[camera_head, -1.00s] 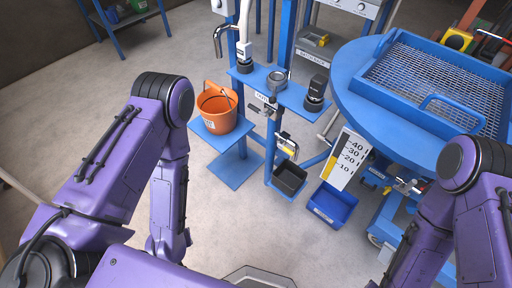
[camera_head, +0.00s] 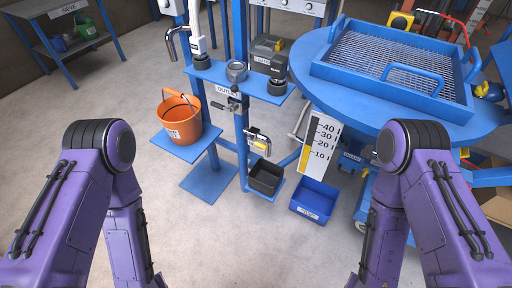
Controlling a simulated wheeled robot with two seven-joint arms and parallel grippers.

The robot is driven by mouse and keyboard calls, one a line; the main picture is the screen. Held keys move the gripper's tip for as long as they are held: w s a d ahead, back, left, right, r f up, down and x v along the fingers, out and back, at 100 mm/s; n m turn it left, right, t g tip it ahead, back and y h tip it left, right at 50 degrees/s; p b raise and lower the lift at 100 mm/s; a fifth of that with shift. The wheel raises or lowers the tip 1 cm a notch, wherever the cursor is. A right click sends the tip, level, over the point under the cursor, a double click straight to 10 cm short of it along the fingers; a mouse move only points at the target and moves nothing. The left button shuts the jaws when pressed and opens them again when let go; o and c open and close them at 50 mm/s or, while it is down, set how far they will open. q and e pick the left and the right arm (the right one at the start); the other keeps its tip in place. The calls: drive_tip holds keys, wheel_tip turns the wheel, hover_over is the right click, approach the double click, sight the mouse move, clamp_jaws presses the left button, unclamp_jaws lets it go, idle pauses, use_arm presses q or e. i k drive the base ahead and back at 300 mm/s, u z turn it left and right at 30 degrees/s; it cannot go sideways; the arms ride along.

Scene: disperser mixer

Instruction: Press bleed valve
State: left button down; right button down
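A blue stand (camera_head: 240,140) carries pipe fittings in the middle of the view. A small metal valve (camera_head: 237,105) sits below the gauge-like round fitting (camera_head: 237,72) and the outlet label. A second fitting with a yellow part (camera_head: 259,144) sits lower on the post, above a black bin (camera_head: 266,177). No readable label tells which one is the bleed valve. My two purple arms stand at the left and right of the picture, apart from the stand. Both forearms run down out of the picture, so neither gripper is visible.
An orange bucket (camera_head: 181,122) stands on a low blue shelf left of the post. A blue bin (camera_head: 314,200) lies on the floor beside a level scale (camera_head: 319,143). A round blue table (camera_head: 330,88) with a mesh tray fills the right. The front floor is clear.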

sight(251, 139)
drive_tip(key=u, duration=0.25)
drive_tip(key=k, duration=0.6)
drive_tip(key=u, duration=0.55)
drive_tip(key=k, duration=0.75)
drive_tip(key=u, duration=0.85)
drive_tip(key=i, duration=1.55)
drive_tip(key=z, duration=0.95)
drive_tip(key=i, duration=0.55)
drive_tip(key=z, duration=0.65)
